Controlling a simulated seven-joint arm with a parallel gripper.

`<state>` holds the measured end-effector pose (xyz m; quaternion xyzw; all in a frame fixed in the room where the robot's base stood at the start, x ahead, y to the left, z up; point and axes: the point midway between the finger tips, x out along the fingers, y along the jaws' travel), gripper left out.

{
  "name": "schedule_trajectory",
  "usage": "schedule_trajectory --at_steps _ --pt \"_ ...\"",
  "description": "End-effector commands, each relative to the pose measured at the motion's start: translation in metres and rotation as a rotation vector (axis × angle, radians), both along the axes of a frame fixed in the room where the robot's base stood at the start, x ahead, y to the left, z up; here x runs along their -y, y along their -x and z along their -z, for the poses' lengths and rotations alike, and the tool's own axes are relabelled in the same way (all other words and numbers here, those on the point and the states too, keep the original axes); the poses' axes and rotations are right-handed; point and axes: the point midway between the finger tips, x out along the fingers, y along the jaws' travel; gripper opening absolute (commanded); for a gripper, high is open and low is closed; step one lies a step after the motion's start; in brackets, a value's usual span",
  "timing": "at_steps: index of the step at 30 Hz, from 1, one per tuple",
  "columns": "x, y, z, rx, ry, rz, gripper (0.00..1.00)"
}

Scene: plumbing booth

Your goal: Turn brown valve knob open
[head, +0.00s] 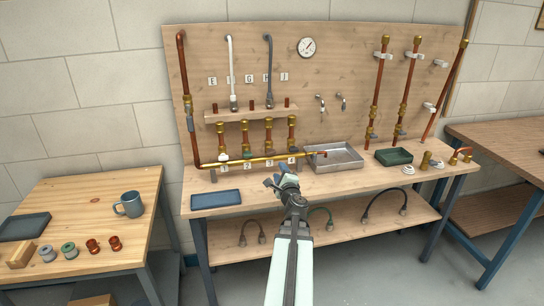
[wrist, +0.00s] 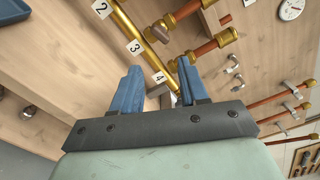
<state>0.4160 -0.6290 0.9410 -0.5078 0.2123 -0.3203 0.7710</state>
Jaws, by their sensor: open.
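In the head view the brass pipe (head: 250,162) runs along the foot of the board, and the knob is too small to make out surely. My gripper (head: 281,182) is open and empty in front of the pipe's right part. In the wrist view its blue fingers (wrist: 157,84) stand apart, with the knob beyond them and apart from them.
A metal tray (head: 334,168) sits right of the pipe's numbered valves. Upright brass fittings (head: 269,132) rise from the pipe. Hoses (head: 384,204) lie on the lower shelf.

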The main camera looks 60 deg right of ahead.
Motion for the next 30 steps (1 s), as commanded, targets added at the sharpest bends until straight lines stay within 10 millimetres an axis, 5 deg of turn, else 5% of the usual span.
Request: schedule_trajectory --at_steps 12,23,30 --pt "-0.001 -0.001 -0.001 -0.423 0.425 -0.004 0.44" --pt "0.008 -0.008 0.0 -0.476 0.477 -0.004 0.44" --pt "0.03 -0.03 0.0 -0.474 0.476 -0.005 0.44"
